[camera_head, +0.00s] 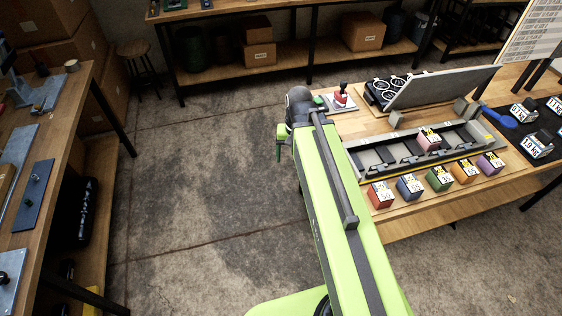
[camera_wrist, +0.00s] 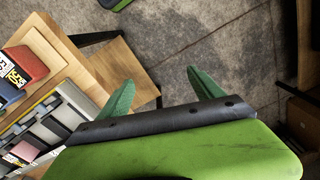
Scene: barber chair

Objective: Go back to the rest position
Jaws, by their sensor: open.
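My gripper (camera_wrist: 162,95) is open, with its two green fingers spread apart and nothing between them in the wrist view. The floor and a table's wooden edge show beyond the fingers. In the head view my green arm reaches forward, and its end (camera_head: 280,145) is beside the left edge of the right-hand table, above or near the floor. The fingers are small there and partly hidden by the arm.
The right-hand table (camera_head: 395,232) holds a grey slotted tray (camera_head: 374,158) with a pink block (camera_head: 428,140), and several coloured numbered blocks in front. A workbench (camera_head: 97,105) stands at left. Concrete floor (camera_head: 200,190) between them is clear. A shelf with boxes stands at the back.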

